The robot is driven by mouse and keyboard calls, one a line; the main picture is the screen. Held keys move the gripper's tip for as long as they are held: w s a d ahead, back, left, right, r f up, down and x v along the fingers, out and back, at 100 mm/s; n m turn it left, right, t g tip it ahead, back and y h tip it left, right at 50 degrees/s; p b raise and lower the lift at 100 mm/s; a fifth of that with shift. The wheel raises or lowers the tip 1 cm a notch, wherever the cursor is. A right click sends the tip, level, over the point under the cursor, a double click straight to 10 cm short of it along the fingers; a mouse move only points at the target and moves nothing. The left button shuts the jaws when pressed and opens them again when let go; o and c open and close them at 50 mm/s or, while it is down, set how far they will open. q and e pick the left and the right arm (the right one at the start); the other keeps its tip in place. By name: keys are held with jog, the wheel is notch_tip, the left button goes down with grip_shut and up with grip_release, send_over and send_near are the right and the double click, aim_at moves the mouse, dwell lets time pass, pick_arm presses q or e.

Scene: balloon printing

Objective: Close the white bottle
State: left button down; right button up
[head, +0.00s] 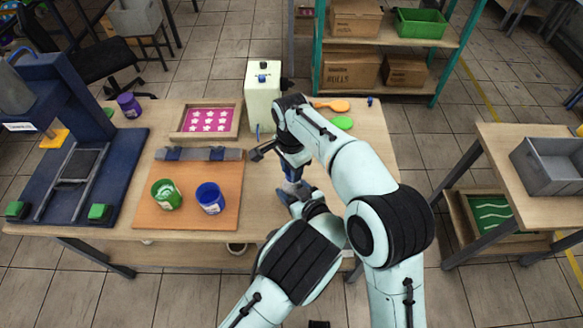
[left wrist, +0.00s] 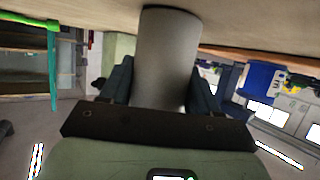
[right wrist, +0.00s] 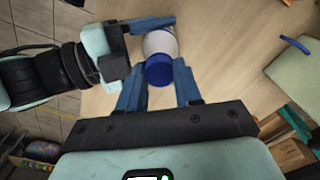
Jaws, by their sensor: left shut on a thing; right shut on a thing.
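The white bottle (right wrist: 158,44) stands on the table, seen from above in the right wrist view. My left gripper (left wrist: 165,78) is shut around its sides; there the bottle is a plain grey-white cylinder (left wrist: 168,45). My right gripper (right wrist: 158,84) comes from above, with its fingers on both sides of the blue cap (right wrist: 159,70), shut on it. The cap is over the bottle's top; I cannot tell how firmly it sits. In the head view my right gripper (head: 291,174) and left gripper (head: 290,190) meet and hide most of the bottle.
On the table (head: 262,215), a green pot (head: 166,195) and a blue pot (head: 210,198) stand on a brown board (head: 150,217) to the left. A framed pink screen (head: 205,136) and a pale canister (head: 262,105) are behind. A blue press (head: 110,165) fills the left end.

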jog(key=o, duration=1)
jog(key=shift+r, duration=2.25)
jog(key=shift+c, duration=0.4)
